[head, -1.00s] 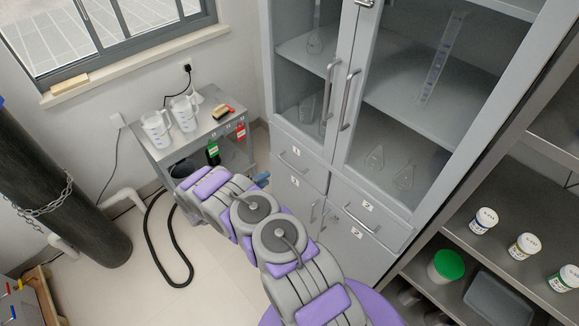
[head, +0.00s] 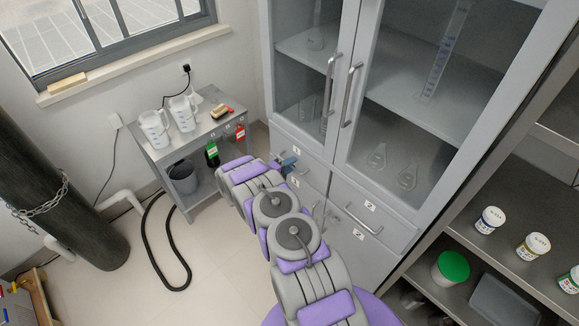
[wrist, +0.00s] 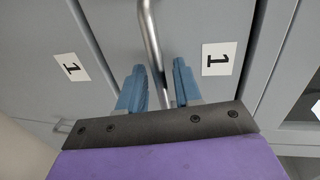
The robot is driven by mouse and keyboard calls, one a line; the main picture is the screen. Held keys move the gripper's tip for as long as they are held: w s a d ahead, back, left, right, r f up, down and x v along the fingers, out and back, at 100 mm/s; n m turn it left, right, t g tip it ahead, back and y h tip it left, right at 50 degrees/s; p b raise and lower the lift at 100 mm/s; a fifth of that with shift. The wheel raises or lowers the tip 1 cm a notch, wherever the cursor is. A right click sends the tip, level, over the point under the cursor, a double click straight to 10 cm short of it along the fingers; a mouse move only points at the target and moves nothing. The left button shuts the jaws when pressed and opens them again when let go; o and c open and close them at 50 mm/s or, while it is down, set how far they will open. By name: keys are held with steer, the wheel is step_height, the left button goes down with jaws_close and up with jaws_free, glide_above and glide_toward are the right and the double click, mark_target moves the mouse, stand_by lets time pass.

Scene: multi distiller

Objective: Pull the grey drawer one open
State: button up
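The grey drawer one (head: 315,176) is in the upper left of the grey cabinet's base in the head view, and it looks shut. In the wrist view its front (wrist: 205,20) carries a "1" label, with a metal bar handle (wrist: 151,40). My gripper (wrist: 160,85) has two blue fingers, open on either side of the handle, with gaps visible. Whether the tips reach behind the bar is unclear. In the head view my gripper (head: 287,161) is at the drawer front, and my arm hides part of it.
A lower door (wrist: 40,45), also labelled "1", adjoins the drawer. Drawer two (head: 375,215) is to the right. Glass doors (head: 440,100) stand above. A metal cart (head: 205,132) with jugs stands left, and a shelf (head: 500,255) with jars right. The floor (head: 215,265) is partly clear.

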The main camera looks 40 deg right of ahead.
jaws_close()
stand_by(0.6)
